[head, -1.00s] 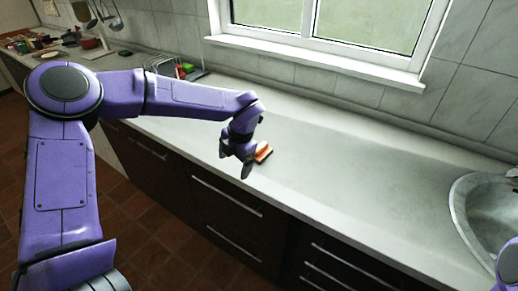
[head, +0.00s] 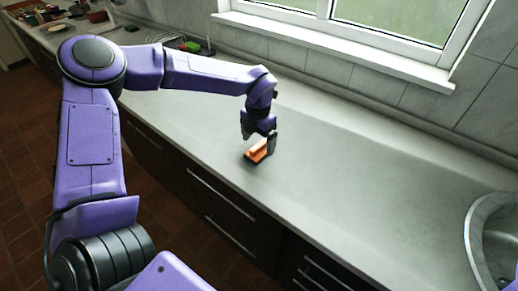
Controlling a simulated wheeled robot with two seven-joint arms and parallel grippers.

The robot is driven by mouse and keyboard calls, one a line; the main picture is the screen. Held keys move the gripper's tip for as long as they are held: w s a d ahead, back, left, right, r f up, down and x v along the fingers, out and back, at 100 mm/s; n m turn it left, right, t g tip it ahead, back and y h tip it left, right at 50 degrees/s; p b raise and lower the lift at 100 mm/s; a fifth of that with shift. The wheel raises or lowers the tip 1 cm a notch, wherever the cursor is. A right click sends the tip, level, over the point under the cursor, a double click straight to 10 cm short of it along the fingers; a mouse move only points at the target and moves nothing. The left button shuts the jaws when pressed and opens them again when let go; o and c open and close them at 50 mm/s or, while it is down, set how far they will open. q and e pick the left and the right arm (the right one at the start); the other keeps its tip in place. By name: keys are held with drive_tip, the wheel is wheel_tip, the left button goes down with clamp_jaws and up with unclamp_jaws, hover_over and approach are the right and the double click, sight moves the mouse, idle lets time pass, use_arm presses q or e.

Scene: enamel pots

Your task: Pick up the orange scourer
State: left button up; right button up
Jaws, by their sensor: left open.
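The orange scourer (head: 257,152) lies on the grey countertop, near its front edge, in the middle of the head view. It looks like a small orange block with a darker underside. My left gripper (head: 260,140) points down over the scourer, with its fingers apart. One finger shows at the scourer's right side; the other is partly hidden, and I cannot tell whether either touches it. My right gripper is not in view.
A round metal sink (head: 480,235) is set in the counter at the right. A dish rack (head: 185,42) with red and green items stands at the back left. The window sill (head: 340,52) runs along the wall. The counter right of the scourer is clear.

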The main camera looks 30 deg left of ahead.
sight(258, 145)
use_arm(q)
wheel_tip(258, 145, down, 3)
drive_tip(key=shift+w+a+p, duration=0.1)
drive_tip(key=shift+p, duration=0.2)
drive_tip(key=shift+f, duration=0.4)
drive_tip(key=c, duration=1.1)
drive_tip(key=shift+c, duration=0.2)
wheel_tip(258, 145, up, 3)
drive_tip(key=shift+f, duration=0.1)
drive_tip(key=s+d+r+b, duration=0.4)
drive_tip(key=s+d+r, duration=0.5)
drive_tip(key=s+r, duration=0.1)
drive_tip(key=shift+s+d+r+b, duration=0.15)
drive_tip(key=shift+s+r+b, duration=0.05)
drive_tip(key=shift+s+b, duration=0.15)
